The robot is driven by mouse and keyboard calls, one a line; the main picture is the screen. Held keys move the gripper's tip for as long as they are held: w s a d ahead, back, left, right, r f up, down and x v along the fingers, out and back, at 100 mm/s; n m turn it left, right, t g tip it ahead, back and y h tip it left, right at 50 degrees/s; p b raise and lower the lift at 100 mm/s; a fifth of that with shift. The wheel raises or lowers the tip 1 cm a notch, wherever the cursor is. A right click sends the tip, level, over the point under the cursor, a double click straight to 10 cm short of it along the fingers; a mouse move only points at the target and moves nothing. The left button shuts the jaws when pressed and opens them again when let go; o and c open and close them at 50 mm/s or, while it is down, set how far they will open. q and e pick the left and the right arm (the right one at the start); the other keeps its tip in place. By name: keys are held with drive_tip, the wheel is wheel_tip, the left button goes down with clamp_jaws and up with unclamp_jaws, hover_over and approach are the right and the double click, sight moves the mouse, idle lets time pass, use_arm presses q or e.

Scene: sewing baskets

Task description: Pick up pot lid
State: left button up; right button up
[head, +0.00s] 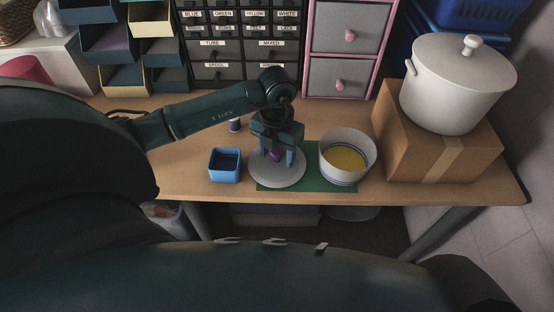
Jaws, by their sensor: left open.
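A round light-grey lid (279,177) with a purple knob (276,155) lies flat, partly on a green mat (320,182) near the table's front edge. My left gripper (279,157) points down over the lid. It is open, with its fingers around or just beside the purple knob; I cannot tell whether they touch it. The gripper hides the back of the lid. A round white pot (327,169) with yellow contents stands open just right of the lid. My right gripper is not in view.
A small blue square box (225,165) stands left of the lid, with a dark spool (235,125) behind it. A large white lidded pot (452,95) sits on a cardboard box (395,150) at right. Labelled drawers (218,50) and a pink drawer unit (342,50) line the back.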

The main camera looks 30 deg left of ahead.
use_arm(q)
drive_tip(key=c, duration=1)
drive_tip(key=shift+c, duration=0.2)
drive_tip(key=shift+r, duration=0.1)
